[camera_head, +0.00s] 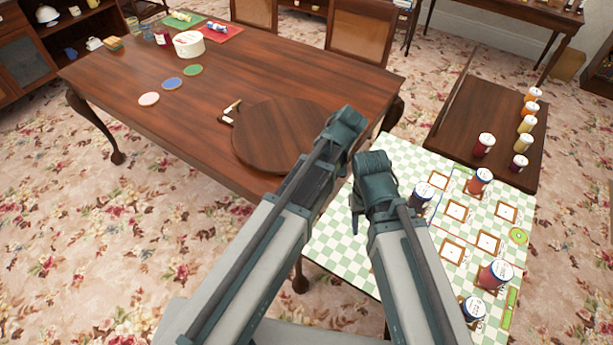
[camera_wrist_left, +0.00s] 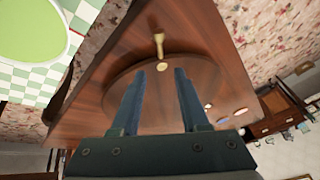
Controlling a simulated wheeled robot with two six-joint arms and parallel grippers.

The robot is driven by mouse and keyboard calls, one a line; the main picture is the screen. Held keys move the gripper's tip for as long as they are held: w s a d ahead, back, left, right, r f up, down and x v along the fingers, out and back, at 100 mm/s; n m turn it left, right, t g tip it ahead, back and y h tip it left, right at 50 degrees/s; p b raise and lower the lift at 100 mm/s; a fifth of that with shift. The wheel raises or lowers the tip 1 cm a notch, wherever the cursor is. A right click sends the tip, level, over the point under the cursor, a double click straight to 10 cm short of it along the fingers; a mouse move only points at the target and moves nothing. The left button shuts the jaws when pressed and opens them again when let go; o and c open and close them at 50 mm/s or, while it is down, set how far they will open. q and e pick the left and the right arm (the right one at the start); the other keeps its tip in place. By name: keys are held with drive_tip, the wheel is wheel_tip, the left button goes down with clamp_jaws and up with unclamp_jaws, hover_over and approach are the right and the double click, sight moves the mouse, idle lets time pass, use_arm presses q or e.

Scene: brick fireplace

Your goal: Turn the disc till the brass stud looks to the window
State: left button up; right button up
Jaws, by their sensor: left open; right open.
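The round brown wooden disc (camera_head: 262,135) lies on the dark wooden table (camera_head: 215,85), near its right end. It also shows in the left wrist view (camera_wrist_left: 160,88). There a brass stud (camera_wrist_left: 158,45) stands at the disc's rim, beyond my left fingertips. I cannot pick the stud out in the head view, where my left arm covers part of the disc. My left gripper (camera_wrist_left: 159,71) is open, with nothing between its fingers. In the head view my left wrist is over the disc's right side. My right gripper (camera_head: 371,163) is open beside it, over the checkered table's edge. No window shows.
Small cream pieces (camera_head: 232,106) lie by the disc's left edge. Coasters (camera_head: 172,84) and a white round box (camera_head: 188,44) stand farther left. A green checkered table (camera_head: 345,230) with several jars (camera_head: 495,274) is at the right. The table's front left is clear.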

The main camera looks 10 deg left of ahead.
use_arm(q)
drive_tip(key=b+x, duration=0.9)
drive_tip(key=x, duration=0.2)
drive_tip(key=shift+w+a+f, duration=0.1)
use_arm(e)
wheel_tip(320, 180, down, 10)
drive_tip(key=shift+f, duration=0.1)
use_arm(q)
drive_tip(key=shift+c, duration=0.3)
clamp_jaws()
idle(0.5)
